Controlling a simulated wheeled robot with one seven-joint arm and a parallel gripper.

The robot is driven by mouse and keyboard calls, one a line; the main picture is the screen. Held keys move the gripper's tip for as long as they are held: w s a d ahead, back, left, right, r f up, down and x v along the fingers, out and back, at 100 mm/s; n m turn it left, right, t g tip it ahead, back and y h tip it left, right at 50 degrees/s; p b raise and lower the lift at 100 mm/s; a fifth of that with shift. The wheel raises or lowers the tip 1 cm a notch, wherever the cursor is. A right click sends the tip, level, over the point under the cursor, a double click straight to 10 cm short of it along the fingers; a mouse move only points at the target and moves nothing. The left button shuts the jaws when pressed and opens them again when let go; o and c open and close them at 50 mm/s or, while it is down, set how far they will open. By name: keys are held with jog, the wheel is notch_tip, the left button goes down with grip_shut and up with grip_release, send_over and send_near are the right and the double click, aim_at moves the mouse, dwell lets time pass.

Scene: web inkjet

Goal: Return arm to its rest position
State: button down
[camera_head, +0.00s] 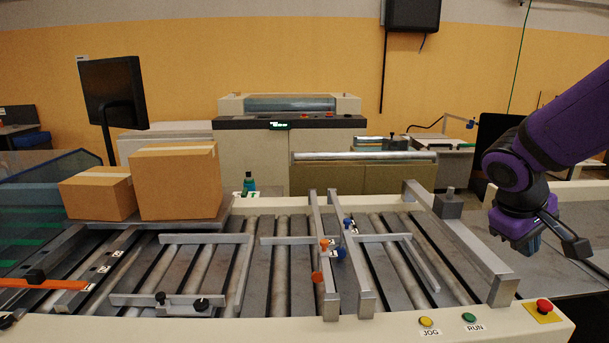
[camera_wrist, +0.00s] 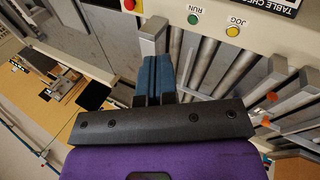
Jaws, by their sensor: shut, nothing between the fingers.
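My arm, purple and black, comes in from the right edge of the head view. My gripper (camera_head: 532,243) hangs at the right, beyond the metal end bar of the roller table and above the grey surface beside it. In the wrist view its two blue fingers (camera_wrist: 155,75) lie together, shut, with nothing seen between them. The roller table (camera_head: 280,260) lies to the left of my gripper. The red stop button (camera_head: 544,306) sits on the table's front corner, below my gripper in the head view and apart from it.
Two cardboard boxes (camera_head: 178,183) stand on a plate at the left. Metal guide bars (camera_head: 331,255) cross the rollers. A yellow JOG button (camera_head: 426,321) and a green RUN button (camera_head: 469,317) are on the front rail. A printer (camera_head: 290,128) stands behind. The grey surface (camera_head: 575,270) under my gripper looks clear.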

jog(key=s+a+r+m+t+y, duration=0.1)
jog(key=s+a+r+t+y, duration=0.1)
jog(key=s+a+r, duration=0.2)
jog(key=s+a+r+m+t+y, duration=0.1)
jog(key=s+a+r+t+y, duration=0.1)
jog(key=s, duration=0.8)
notch_tip(320, 180, up, 3)
jog(key=shift+a+r+m+y, duration=0.15)
jog(key=shift+a+m+y, duration=0.25)
jog(key=shift+a+y, duration=0.55)
jog(key=shift+w+a+h, duration=0.15)
jog(key=shift+a+h, duration=0.05)
jog(key=shift+h, duration=0.05)
dwell(1.6)
